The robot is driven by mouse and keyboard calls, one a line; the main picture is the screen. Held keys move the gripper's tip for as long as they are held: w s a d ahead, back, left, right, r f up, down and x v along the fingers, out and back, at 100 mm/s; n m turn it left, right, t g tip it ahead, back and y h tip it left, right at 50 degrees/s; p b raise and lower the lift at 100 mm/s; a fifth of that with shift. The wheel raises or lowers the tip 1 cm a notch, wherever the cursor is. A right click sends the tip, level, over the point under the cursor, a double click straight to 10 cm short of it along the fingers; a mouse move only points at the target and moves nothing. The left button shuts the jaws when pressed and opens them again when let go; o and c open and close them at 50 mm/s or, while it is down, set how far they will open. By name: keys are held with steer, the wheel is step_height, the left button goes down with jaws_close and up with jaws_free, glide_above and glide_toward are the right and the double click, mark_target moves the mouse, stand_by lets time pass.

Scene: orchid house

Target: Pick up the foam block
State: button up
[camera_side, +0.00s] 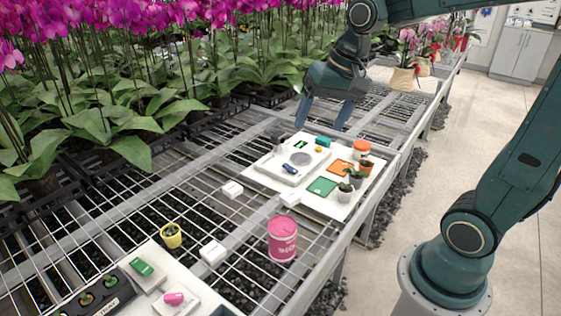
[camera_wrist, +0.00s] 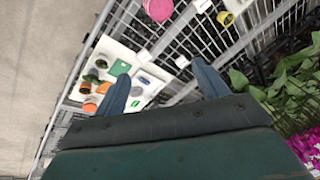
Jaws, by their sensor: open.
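I cannot tell for certain which thing is the foam block. A small teal block (camera_side: 323,141) lies near the far edge of the white board (camera_side: 262,170). Several small white blocks, one of them (camera_side: 232,189) left of the board, lie on the wire bench. A green block (camera_side: 142,267) lies on a white plate at the near left. My gripper (camera_side: 322,115) is open and empty, pointing down above the far end of the board. In the wrist view the fingers of my gripper (camera_wrist: 160,73) are spread, with the board (camera_wrist: 150,83) below and beyond them.
An orange square (camera_side: 342,167), a green square (camera_side: 322,186) and small potted plants (camera_side: 345,193) sit on the board. A pink tin (camera_side: 282,240) and yellow pot (camera_side: 171,236) stand nearer. Tall orchids (camera_side: 90,100) crowd the left. The bench mesh (camera_side: 130,215) has clear stretches.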

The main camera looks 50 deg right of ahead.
steer(key=w+d+f+m+g+y, duration=0.1)
steer(key=w+d+f+m+g, duration=0.1)
steer(key=w+d+f+m, duration=0.65)
steer(key=w+d+f+m+y, duration=0.1)
steer(key=w+d+f+m, duration=0.1)
steer(key=d+f, duration=0.3)
steer(key=w+d+f+m+y, duration=0.1)
steer(key=w+d+f+m, duration=0.2)
steer(key=f, duration=0.6)
steer(key=shift+w+d+f+y, duration=0.3)
steer(key=shift+d, duration=0.55)
steer(key=shift+f, duration=0.1)
glide_above(290, 195)
steer(key=d, duration=0.3)
steer(key=shift+s+a+f, duration=0.1)
steer(key=shift+s+f, duration=0.1)
steer(key=shift+f, duration=1.75)
steer(key=shift+s+a+f, duration=0.1)
steer(key=shift+s+f, duration=0.05)
steer(key=shift+f, duration=1.75)
steer(key=shift+x, duration=2.55)
steer(key=shift+a, duration=0.1)
